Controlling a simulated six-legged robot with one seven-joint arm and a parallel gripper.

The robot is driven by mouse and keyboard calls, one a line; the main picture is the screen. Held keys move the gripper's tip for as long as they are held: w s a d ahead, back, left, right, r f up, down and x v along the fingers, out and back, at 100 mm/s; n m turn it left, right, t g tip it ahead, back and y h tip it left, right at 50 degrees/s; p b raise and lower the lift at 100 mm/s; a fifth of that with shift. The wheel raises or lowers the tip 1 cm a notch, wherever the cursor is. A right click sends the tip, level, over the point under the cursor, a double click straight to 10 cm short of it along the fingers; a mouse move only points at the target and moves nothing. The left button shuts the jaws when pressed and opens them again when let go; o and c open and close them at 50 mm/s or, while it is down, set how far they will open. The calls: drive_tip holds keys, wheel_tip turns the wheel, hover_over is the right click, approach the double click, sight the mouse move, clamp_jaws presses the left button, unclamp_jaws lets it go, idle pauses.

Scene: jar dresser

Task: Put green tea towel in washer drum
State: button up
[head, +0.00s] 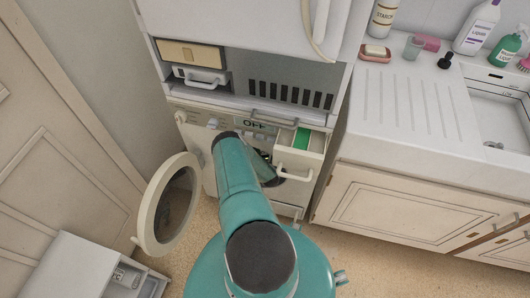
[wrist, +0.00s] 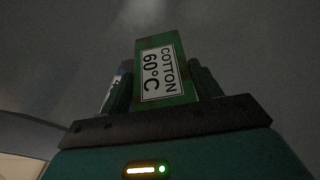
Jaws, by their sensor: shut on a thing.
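In the wrist view my gripper (wrist: 163,82) is shut on a green cloth-like thing, the green tea towel (wrist: 178,98), with a white label reading "COTTON 60°C". Dark grey surroundings fill that view, apparently the inside of the drum (wrist: 250,60). In the head view the washer (head: 206,178) stands under a white cabinet, its round door (head: 168,205) swung open to the left. My arm reaches into the washer's front opening. The gripper and towel are hidden there in the head view, and most of the opening is covered by my arm.
A small washer drawer (head: 312,160) with a green patch inside is pulled out right of my arm. A sink counter (head: 415,125) with bottles is at right. Floor shows between door and counter.

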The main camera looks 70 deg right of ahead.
drive_tip(key=shift+f, duration=0.35)
drive_tip(key=o, duration=1)
drive_tip(key=shift+r, duration=0.55)
drive_tip(key=v, duration=0.7)
drive_tip(key=shift+a+r, duration=0.2)
drive_tip(key=shift+s+a, duration=0.15)
